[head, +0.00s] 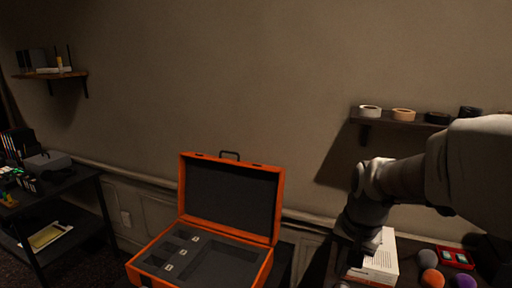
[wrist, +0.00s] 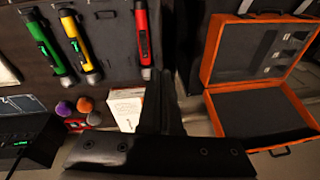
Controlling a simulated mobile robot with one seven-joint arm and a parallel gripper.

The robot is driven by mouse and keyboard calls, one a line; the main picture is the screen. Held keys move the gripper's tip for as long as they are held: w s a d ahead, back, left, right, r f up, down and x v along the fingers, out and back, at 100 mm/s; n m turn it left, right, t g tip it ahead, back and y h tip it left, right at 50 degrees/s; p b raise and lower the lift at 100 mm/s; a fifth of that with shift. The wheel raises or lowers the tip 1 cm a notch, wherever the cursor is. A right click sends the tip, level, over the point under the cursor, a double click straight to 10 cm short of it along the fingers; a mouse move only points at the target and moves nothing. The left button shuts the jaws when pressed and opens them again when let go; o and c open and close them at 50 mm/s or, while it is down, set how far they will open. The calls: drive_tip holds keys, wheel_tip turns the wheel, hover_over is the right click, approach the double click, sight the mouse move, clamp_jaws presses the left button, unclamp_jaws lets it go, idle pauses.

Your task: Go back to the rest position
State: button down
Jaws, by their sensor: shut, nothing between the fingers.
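My gripper shows dark at the end of my arm in the head view (head: 347,264), low at the right, beside a white box (head: 380,262). In the wrist view, my gripper's dark fingers (wrist: 162,95) are together with nothing between them. They appear between the white box (wrist: 127,104) on their left and an open orange case (wrist: 212,72) on their right. The head view shows the orange case (head: 276,228) with its lid up and grey foam inside. Part of the surface below my gripper is hidden by my arm.
Orange (head: 432,278), grey and purple balls and a red tray (head: 455,257) lie right of the box. Green (wrist: 47,45), yellow (wrist: 80,47) and red (wrist: 143,38) cylindrical tools show in the wrist view. A shelf with tape rolls (head: 403,114) is above. A black cart (head: 75,190) stands left.

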drive_tip(key=s+a+r+n+t, duration=0.1)
drive_tip(key=s+a+r+n, duration=0.1)
drive_tip(key=s, duration=0.5)
drive_tip(key=s+a+r+n+t, duration=0.2)
drive_tip(key=s+r+n, duration=0.2)
drive_tip(key=s, duration=0.4)
drive_tip(key=shift+r, duration=0.4)
